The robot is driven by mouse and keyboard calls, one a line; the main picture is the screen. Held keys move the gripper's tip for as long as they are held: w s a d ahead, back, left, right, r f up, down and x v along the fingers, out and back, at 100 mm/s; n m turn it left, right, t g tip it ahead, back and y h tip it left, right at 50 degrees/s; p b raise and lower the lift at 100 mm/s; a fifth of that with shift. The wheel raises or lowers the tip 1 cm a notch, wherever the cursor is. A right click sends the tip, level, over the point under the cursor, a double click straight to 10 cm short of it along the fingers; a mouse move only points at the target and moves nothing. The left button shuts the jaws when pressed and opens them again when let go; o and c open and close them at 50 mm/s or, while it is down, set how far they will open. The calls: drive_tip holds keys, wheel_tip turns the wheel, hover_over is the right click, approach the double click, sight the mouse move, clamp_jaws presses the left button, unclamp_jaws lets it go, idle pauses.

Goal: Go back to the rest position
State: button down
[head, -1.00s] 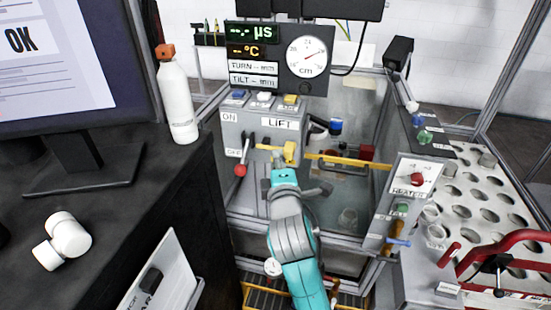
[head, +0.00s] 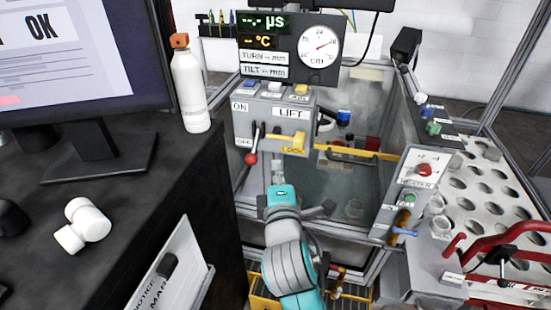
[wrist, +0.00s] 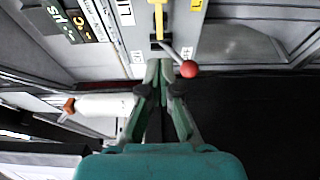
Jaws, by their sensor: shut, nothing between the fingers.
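My gripper (head: 277,168) is shut and empty. It is in front of the grey LIFT control box (head: 270,117), below its lower edge. In the wrist view my gripper's fingers (wrist: 161,68) meet at their tips, close to the red-knobbed lever (wrist: 188,68) and below the yellow LOCK handle (wrist: 159,18). Whether the tips touch the box cannot be told. In the head view the lever's red knob (head: 251,158) hangs left of my gripper, beside the ON/OFF labels. The yellow handle (head: 297,143) is just up and right of it.
A dark desk (head: 150,190) with a monitor (head: 60,60), a white bottle (head: 190,90) and a white object (head: 83,225) is at left. A framed tank (head: 350,185) lies behind my arm. A perforated rack (head: 490,190) and red tubing (head: 500,245) are at right.

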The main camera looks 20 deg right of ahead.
drive_tip(key=shift+s+a, duration=0.15)
drive_tip(key=shift+s, duration=0.3)
drive_tip(key=s+f+m+g+y, duration=0.1)
drive_tip(key=s+f+m+y, duration=0.35)
drive_tip(key=s+f, duration=1.4)
drive_tip(key=s+f+m+g, duration=0.1)
drive_tip(key=s+m, duration=0.9)
drive_tip(key=s, duration=1.2)
drive_tip(key=shift+s+f+y, duration=0.35)
drive_tip(key=shift+f, duration=0.15)
